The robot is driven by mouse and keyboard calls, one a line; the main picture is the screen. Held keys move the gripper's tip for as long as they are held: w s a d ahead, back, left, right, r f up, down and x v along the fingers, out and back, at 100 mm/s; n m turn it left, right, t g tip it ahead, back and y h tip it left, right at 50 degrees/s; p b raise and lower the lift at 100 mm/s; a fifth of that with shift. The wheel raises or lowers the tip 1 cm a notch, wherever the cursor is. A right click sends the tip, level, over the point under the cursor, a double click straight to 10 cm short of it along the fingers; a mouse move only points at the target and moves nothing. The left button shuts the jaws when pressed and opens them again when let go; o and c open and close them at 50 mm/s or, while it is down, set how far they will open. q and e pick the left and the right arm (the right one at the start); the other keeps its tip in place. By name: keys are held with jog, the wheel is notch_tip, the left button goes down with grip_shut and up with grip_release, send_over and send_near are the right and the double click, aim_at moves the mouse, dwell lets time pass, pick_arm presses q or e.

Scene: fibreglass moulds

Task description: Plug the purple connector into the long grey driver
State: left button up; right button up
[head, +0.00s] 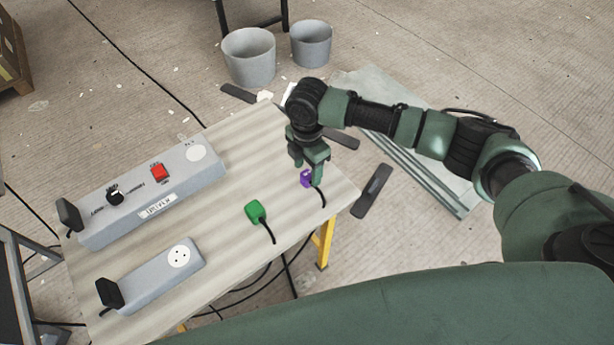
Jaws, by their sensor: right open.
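The purple connector (306,178) lies near the right end of the table, with a black cable running from it. My right gripper (309,172) is open and right at the connector, pointing down, with its fingers partly covering it. I cannot tell whether the fingers touch it. The long grey driver (205,181) lies along the back left of the table. It has a black knob, a red switch and a pale round socket (196,152) near its right end. My left gripper does not show.
A shorter grey box (153,278) with a white round socket lies at the front left. A green connector (256,212) with a black cable lies between it and the purple one. Two grey buckets (249,57) stand on the floor behind. Bare table (222,208) lies between the boxes and connectors.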

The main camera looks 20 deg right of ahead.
aim_at(307, 174)
jog(key=shift+f, duration=1.3)
jog(key=shift+s, duration=0.1)
grip_shut()
jog(key=shift+r, duration=0.1)
notch_tip(307, 174, up, 20)
